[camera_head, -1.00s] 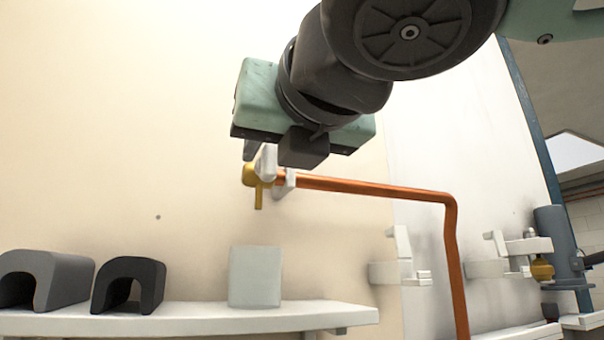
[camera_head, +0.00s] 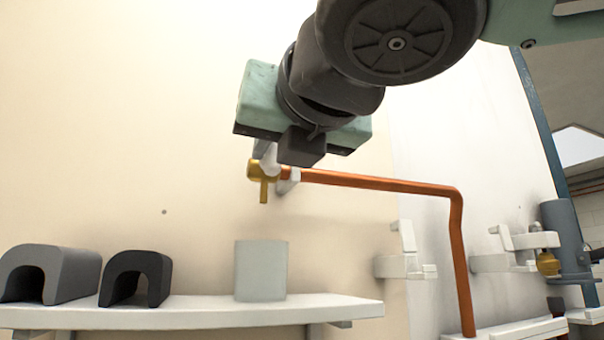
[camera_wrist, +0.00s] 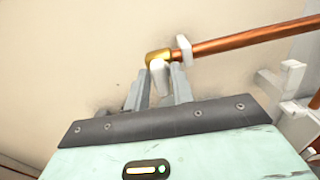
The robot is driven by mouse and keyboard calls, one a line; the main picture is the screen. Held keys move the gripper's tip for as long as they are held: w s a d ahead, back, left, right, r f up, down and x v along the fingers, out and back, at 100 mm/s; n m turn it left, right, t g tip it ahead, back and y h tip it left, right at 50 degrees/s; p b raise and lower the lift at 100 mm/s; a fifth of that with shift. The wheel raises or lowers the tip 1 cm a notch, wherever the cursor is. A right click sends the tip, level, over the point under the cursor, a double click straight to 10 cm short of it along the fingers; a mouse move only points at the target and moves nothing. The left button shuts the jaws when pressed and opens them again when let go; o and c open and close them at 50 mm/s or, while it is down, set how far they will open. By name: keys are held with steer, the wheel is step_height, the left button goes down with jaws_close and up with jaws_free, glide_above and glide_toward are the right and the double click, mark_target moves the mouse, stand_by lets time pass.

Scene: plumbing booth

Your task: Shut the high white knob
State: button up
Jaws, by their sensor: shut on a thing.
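The high white knob (camera_head: 269,158) sits on top of a brass valve (camera_head: 258,170) at the left end of a copper pipe, high on the wall. My gripper (camera_head: 264,152) reaches down to it from above. In the wrist view the white knob (camera_wrist: 159,76) stands between the two grey fingers of my gripper (camera_wrist: 159,82), which are shut on it. The brass valve (camera_wrist: 157,56) shows just beyond the fingertips. In the head view my gripper's body hides part of the knob and one finger.
The copper pipe (camera_head: 380,183) runs right from the valve, then bends down. A white shelf (camera_head: 200,315) below holds a grey arch block (camera_head: 60,270), a black arch block (camera_head: 137,277) and a pale box (camera_head: 260,270). White brackets (camera_head: 403,262) stick out at right.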

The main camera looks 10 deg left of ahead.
steer(key=shift+w+d+f+m+b, duration=0.15)
steer(key=shift+m+b, duration=2.75)
steer(key=shift+m, duration=1.45)
steer(key=shift+d+f+m+b, duration=0.1)
steer(key=shift+m+b, duration=2.8)
steer(key=shift+m, duration=1.45)
steer(key=shift+a, duration=0.1)
steer(key=o, duration=0.8)
steer(key=b+v, duration=0.3)
steer(key=v, duration=1.4)
steer(key=shift+s, duration=0.25)
